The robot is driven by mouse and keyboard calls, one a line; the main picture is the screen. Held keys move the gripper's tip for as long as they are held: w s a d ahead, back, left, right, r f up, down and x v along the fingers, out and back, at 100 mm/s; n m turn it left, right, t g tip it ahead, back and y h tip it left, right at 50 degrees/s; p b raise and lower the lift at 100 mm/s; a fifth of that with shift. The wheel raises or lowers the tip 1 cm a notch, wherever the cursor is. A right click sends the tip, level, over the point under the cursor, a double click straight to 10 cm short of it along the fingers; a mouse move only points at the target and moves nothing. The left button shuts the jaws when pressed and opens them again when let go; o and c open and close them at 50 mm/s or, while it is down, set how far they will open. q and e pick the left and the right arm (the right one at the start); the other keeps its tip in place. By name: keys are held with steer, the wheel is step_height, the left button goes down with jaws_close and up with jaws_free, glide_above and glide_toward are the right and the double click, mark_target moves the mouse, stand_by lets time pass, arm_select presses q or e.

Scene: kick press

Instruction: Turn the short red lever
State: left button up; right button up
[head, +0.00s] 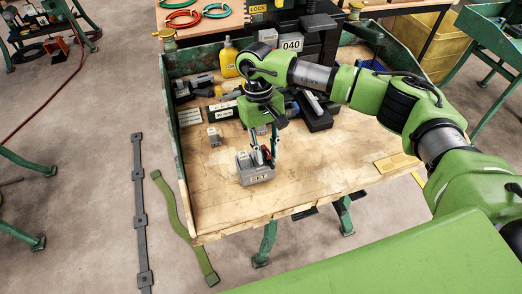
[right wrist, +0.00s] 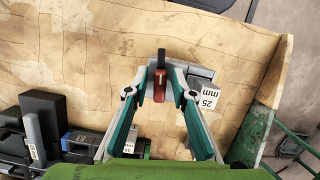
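A small grey block (head: 255,173) sits on the wooden workbench, with a short red lever (head: 266,154) on it. In the right wrist view the red lever (right wrist: 159,90) lies between the two fingers, with a dark piece at its far end. My right gripper (head: 268,156) points down at the block. In the right wrist view my right gripper (right wrist: 158,76) is open around the lever, with a narrow gap on each side. The fingers partly hide the block. My left gripper is not in view.
The wooden benchtop (head: 320,165) is clear to the right and in front of the block. A small grey block marked 25 mm (right wrist: 205,97) stands beside the right finger. Black tools and a yellow bottle (head: 229,58) stand behind. Green raised edges border the bench.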

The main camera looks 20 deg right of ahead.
mark_target(266, 151)
steer(key=shift+r+p, duration=0.5)
steer(key=shift+r, duration=2.55)
